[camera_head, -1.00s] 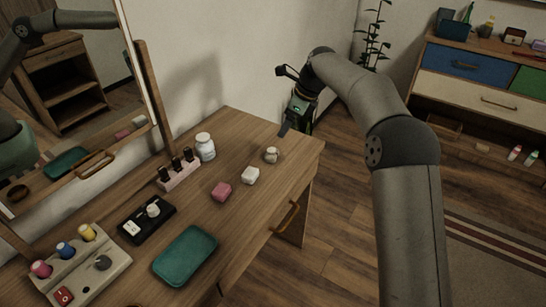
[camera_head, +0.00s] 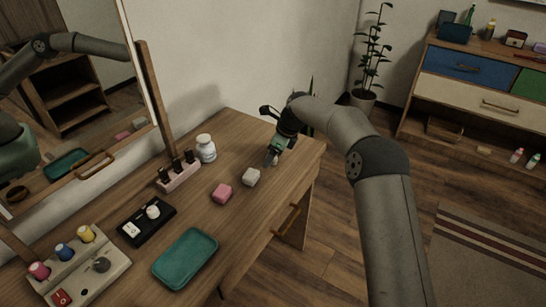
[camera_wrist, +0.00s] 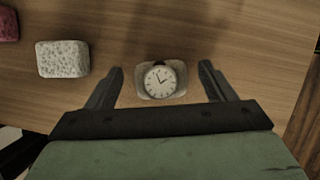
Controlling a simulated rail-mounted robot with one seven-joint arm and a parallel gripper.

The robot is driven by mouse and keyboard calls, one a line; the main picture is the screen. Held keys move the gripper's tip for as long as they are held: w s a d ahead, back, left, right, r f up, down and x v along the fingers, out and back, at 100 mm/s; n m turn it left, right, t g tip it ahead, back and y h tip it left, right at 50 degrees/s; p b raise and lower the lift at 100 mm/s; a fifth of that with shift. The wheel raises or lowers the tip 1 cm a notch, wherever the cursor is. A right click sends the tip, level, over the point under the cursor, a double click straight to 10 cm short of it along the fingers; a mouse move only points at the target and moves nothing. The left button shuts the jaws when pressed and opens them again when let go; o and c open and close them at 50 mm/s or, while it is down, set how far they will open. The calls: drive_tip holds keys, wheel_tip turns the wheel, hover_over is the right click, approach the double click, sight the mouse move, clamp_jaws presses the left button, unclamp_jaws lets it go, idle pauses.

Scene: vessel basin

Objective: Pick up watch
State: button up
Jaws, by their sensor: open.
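The watch (camera_wrist: 160,80) has a round white dial with dark hands and sits on a small pale rounded base on the wooden table. In the head view my gripper (camera_head: 272,160) points down over the far right part of the table and mostly hides the watch.
A white block (camera_head: 251,177) and a pink block (camera_head: 222,193) stand left of my gripper. A white jar (camera_head: 205,148), a bottle rack (camera_head: 178,175), a black tray (camera_head: 146,220) and a teal tray (camera_head: 186,258) are further left. The table's right edge is close.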

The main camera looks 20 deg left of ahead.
drive_tip(key=c, duration=1.1)
drive_tip(key=shift+r, duration=0.1)
